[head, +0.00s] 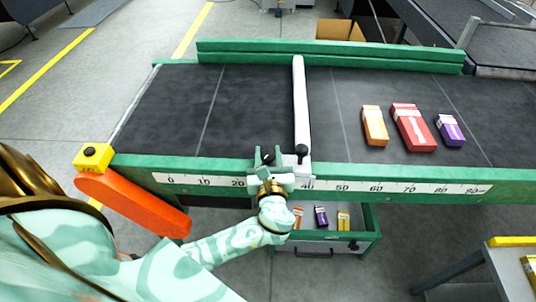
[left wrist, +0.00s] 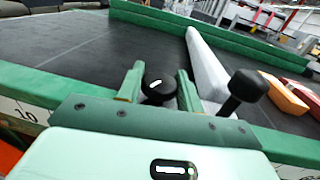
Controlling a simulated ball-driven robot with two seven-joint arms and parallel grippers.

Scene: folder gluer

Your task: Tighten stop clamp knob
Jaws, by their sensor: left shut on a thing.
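The white stop bar (head: 300,105) lies across the dark belt, its near end at the green rail by about the 40 mark. A round black knob with a white mark (left wrist: 158,90) sits between the fingers of my left gripper (head: 268,165), which is shut on it. The gripper also shows in the left wrist view (left wrist: 160,92), a green finger on each side of the knob. A second black knob on a stem (left wrist: 245,88) stands to its right, outside the fingers, by the bar's near end. My right gripper is not in view.
An orange box (head: 375,126), a red box (head: 413,127) and a purple box (head: 448,131) lie on the belt right of the bar. A numbered scale (head: 400,187) runs along the front rail. Below is an open green drawer (head: 365,237) with small boxes. A yellow button box (head: 93,156) is at left.

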